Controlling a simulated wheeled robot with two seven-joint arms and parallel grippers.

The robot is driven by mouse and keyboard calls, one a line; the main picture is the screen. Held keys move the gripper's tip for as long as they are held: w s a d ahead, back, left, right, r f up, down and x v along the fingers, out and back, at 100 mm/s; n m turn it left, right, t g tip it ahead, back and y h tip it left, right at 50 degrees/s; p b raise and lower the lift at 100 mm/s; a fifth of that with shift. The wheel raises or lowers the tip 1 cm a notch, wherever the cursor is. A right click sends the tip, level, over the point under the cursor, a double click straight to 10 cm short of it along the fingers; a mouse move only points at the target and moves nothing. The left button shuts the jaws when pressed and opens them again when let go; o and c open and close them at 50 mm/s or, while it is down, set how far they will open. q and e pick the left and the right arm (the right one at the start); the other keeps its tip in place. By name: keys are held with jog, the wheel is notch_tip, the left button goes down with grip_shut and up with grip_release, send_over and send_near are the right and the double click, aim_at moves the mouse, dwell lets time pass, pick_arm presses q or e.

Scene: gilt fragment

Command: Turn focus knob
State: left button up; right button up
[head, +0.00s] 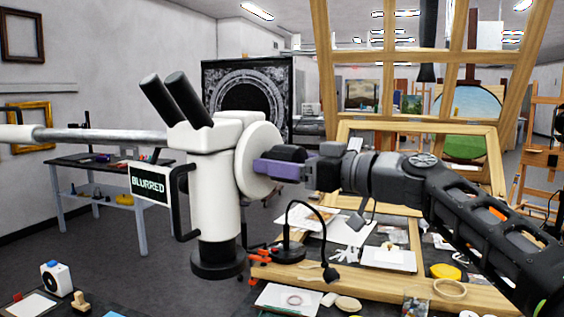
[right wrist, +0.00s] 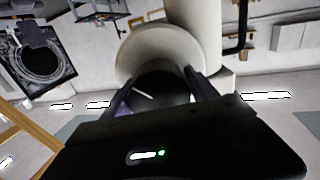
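A white microscope (head: 216,190) with two black eyepieces stands in the middle of the head view. Its sign (head: 149,184) reads "BLURRED". A black focus knob (head: 290,153) sticks out from the white disc on its right side. My right gripper (head: 272,165), with purple fingers, reaches in from the right along the knob. In the right wrist view, the fingers of my right gripper (right wrist: 160,88) lie on both sides of the dark knob (right wrist: 158,82), against its sides. A short white mark shows on the knob's face. My left gripper is not in view.
A wooden-framed worktable below holds papers, a black lamp (head: 288,248), a tape roll (head: 450,290) and tools. A pale horizontal bar (head: 100,134) runs left from the microscope. Large wooden frames stand behind my right arm. The air around the knob looks clear.

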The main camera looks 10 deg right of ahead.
jog(key=c, duration=1)
jog(key=shift+m, duration=0.3)
jog(key=shift+m+b, duration=0.5)
jog(key=shift+m, duration=2.1)
jog(key=shift+d, duration=0.1)
jog(key=o, duration=1.4)
jog(key=shift+c, duration=0.2)
jog(key=shift+b, duration=0.3)
